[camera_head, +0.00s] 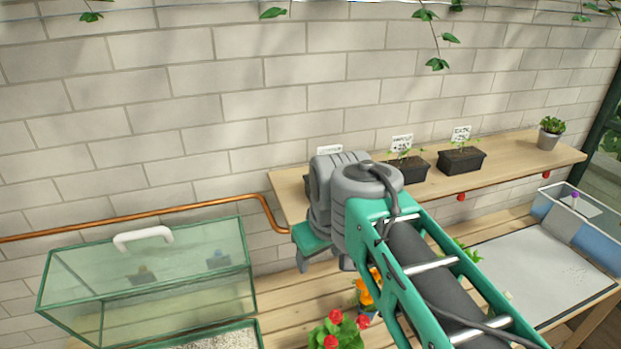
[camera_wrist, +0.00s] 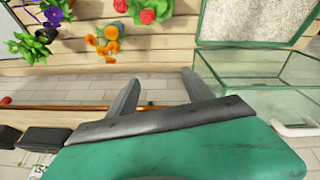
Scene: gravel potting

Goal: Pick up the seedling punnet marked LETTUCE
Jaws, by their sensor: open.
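Black seedling punnets with white label cards stand in a row on the wooden wall shelf (camera_head: 285,190). The middle punnet (camera_head: 412,172) and the right punnet (camera_head: 462,161) show green seedlings. A third punnet at the left is mostly hidden behind my arm; its label card (camera_head: 330,149) pokes out above. The card lettering is too small to read surely, so I cannot tell which is LETTUCE. My gripper (camera_wrist: 160,92) is open and empty, left of and apart from the punnets. In the wrist view, dark punnets (camera_wrist: 45,139) show at the lower left.
A green-framed glass case (camera_head: 150,280) with a white handle stands at the left, near a gravel tray (camera_head: 225,338). Red flowers (camera_head: 335,330) and orange flowers stand on the slatted bench. A copper pipe (camera_head: 130,223) runs along the wall. A small potted plant (camera_head: 550,133) stands at the shelf's right end.

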